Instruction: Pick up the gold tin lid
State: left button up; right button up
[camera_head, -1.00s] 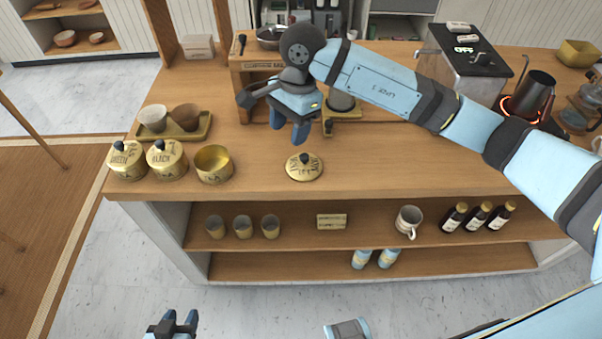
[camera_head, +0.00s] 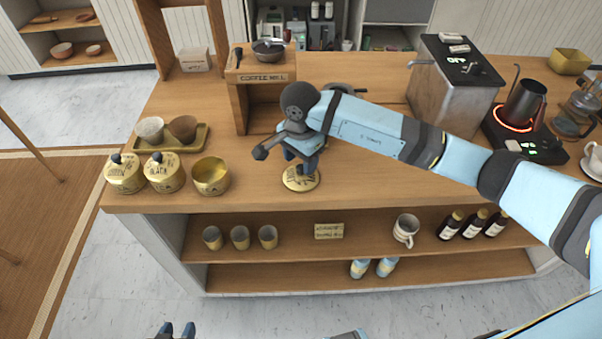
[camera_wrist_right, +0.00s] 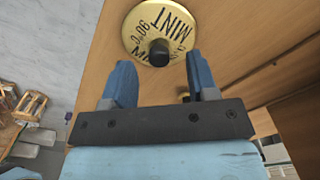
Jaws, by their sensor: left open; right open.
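The gold tin lid (camera_head: 300,179) lies flat on the wooden counter near its front edge, right of an open gold tin (camera_head: 211,176). In the right wrist view the lid (camera_wrist_right: 150,28) shows the word MINT and a dark knob. My right gripper (camera_head: 303,165) is just above the lid, its fingers partly hiding the knob in the head view. In the wrist view the right gripper (camera_wrist_right: 160,80) is open and empty, with the knob ahead of and between its blue fingers. My left gripper (camera_head: 177,329) is open and empty at the bottom edge, low and away from the counter.
Two lidded gold tins (camera_head: 145,173) stand left of the open tin, with a tray of two cups (camera_head: 172,140) behind. The coffee mill stand (camera_head: 262,80) is behind my right gripper. A machine (camera_head: 452,88) and glowing heater (camera_head: 522,130) stand right. Counter right of the lid is clear.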

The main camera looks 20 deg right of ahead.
aim_at(301, 172)
jog(key=shift+f, duration=1.4)
grip_shut()
